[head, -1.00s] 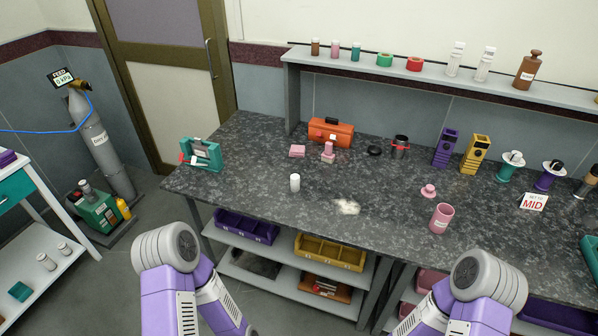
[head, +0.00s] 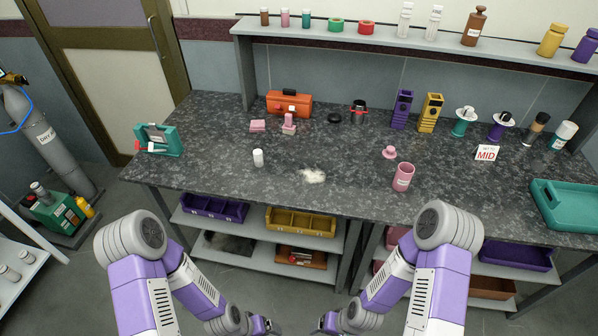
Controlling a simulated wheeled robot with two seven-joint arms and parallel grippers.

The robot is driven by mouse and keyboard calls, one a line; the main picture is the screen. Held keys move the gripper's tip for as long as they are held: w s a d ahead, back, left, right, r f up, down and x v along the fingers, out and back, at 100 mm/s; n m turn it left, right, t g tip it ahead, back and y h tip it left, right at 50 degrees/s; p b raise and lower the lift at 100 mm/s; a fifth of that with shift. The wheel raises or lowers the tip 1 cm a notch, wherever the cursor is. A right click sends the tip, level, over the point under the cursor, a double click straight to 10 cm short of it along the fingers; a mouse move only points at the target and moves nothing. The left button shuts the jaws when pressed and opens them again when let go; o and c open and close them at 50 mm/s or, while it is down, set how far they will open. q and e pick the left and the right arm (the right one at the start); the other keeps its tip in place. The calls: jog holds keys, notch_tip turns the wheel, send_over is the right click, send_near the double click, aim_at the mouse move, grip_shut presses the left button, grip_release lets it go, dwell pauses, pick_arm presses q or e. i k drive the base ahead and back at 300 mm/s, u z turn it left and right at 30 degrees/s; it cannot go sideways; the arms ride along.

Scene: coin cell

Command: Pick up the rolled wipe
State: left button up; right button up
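A small upright white roll (head: 258,158), which looks like the rolled wipe, stands on the dark speckled bench (head: 215,185) left of the middle. A white powdery or crumpled patch (head: 312,176) lies to its right. My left gripper (head: 265,325) and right gripper (head: 328,323) show only partly at the bottom edge, low in front of the bench and well apart from the roll. Their fingers are too small and cut off to read.
A pink cup (head: 403,177) and pink lid (head: 389,152) stand right of the patch. A teal rack (head: 157,140) is at the left end, a teal tray (head: 570,205) at the right. An orange toolbox (head: 289,103) is behind. Shelves with bins (head: 300,221) lie below the bench top.

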aim_at(258, 153)
jog(key=u, duration=1.8)
jog(key=i, duration=1.35)
jog(key=z, duration=1.9)
